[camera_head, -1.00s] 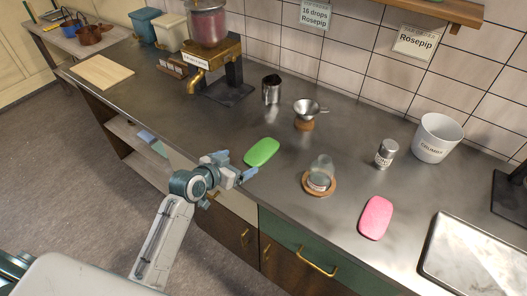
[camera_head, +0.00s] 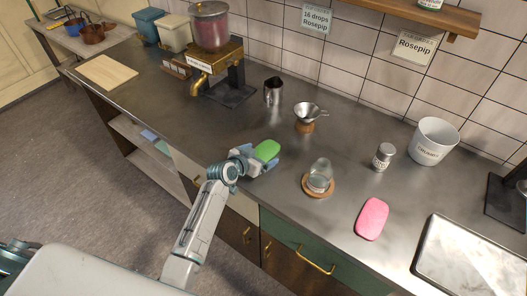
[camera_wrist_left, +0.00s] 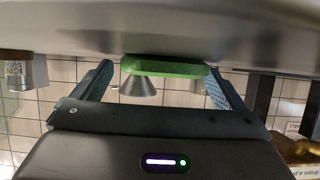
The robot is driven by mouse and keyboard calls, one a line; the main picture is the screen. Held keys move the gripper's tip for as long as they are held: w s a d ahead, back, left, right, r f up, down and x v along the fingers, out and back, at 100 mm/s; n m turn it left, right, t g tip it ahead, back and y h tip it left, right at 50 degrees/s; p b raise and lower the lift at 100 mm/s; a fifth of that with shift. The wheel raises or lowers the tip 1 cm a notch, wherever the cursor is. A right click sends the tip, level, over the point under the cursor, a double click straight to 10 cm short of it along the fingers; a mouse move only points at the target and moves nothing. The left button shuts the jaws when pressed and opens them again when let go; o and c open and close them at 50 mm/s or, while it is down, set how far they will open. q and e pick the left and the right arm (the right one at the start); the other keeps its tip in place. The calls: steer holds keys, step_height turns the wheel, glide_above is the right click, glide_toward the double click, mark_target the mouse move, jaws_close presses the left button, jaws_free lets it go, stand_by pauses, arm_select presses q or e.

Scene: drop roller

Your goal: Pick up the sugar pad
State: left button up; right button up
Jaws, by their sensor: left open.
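A green pad (camera_head: 267,149) lies on the metal counter near its front edge, and a pink pad (camera_head: 372,218) lies farther right. I see no label on either pad. My left gripper (camera_head: 260,161) is open at the green pad and partly covers its near side in the head view. In the left wrist view the green pad (camera_wrist_left: 165,68) shows between the tips of the two spread fingers, with the open jaws (camera_wrist_left: 157,88) on either side of it. I cannot tell whether the fingers touch it. My right gripper is not in view.
Right of the green pad, a glass jar (camera_head: 320,175) stands on a round wooden coaster. Behind are a funnel (camera_head: 308,111) on a stand and a metal cup (camera_head: 273,91). A shaker (camera_head: 383,157), white bucket (camera_head: 434,141) and metal tray (camera_head: 470,262) stand to the right.

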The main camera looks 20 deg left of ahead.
arm_select(q)
steer(key=c, duration=1.1)
steer(key=shift+c, duration=0.4)
